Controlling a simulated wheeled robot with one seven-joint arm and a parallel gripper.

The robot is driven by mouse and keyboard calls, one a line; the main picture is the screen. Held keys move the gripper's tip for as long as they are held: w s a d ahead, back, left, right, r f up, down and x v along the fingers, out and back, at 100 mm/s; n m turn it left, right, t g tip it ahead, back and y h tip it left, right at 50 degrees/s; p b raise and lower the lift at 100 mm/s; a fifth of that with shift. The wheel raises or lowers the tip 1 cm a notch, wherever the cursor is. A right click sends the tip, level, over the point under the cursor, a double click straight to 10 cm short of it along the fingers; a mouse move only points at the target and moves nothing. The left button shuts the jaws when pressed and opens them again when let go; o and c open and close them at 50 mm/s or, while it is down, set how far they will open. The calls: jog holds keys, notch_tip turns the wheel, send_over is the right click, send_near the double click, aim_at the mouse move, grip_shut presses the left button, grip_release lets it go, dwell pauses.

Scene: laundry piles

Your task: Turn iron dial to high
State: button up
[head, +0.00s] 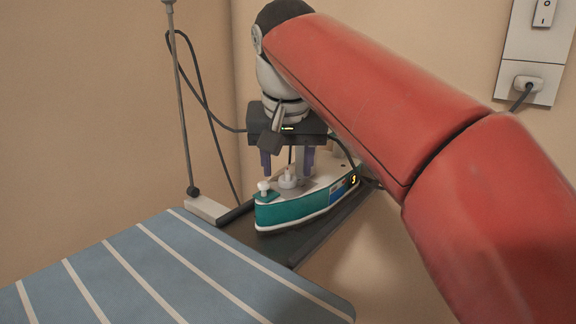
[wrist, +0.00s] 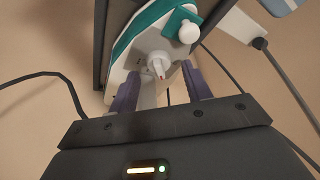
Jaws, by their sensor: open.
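The teal and white iron (head: 300,206) rests on the dark stand at the end of the ironing board. Its white dial (head: 288,178) sits on top, with a white knob (head: 264,187) nearer its front end. In the wrist view the dial (wrist: 158,66) has a small red mark, and the white knob (wrist: 188,31) is beyond it. My gripper (head: 288,164) points down over the iron, open, its two purple fingers on either side of the dial. In the wrist view the fingers are apart with the dial just beyond the tips. I cannot tell whether either finger touches it.
The ironing board (head: 150,270) with a blue, white-striped cover fills the lower left. A thin pole (head: 181,100) with a cord stands left of the iron. A wall outlet (head: 528,84) with a plug is at the upper right. My red arm covers much of the right side.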

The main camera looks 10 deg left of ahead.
jog(key=shift+w+f, duration=0.2)
jog(key=shift+f, duration=0.35)
jog(key=shift+c, duration=0.2)
jog(key=c, duration=0.9)
jog(key=shift+m, duration=0.3)
jog(key=m+h, duration=0.1)
jog(key=m, duration=0.2)
jog(key=m+h, duration=0.1)
jog(key=m, duration=0.2)
jog(key=shift+a+h, duration=0.2)
jog(key=shift+h, duration=0.1)
jog(key=m+g+h, duration=0.1)
jog(key=m, duration=0.2)
jog(key=m+g+h, duration=0.1)
jog(key=m, duration=0.3)
jog(key=shift+w+a, duration=0.1)
jog(key=shift+w, duration=0.05)
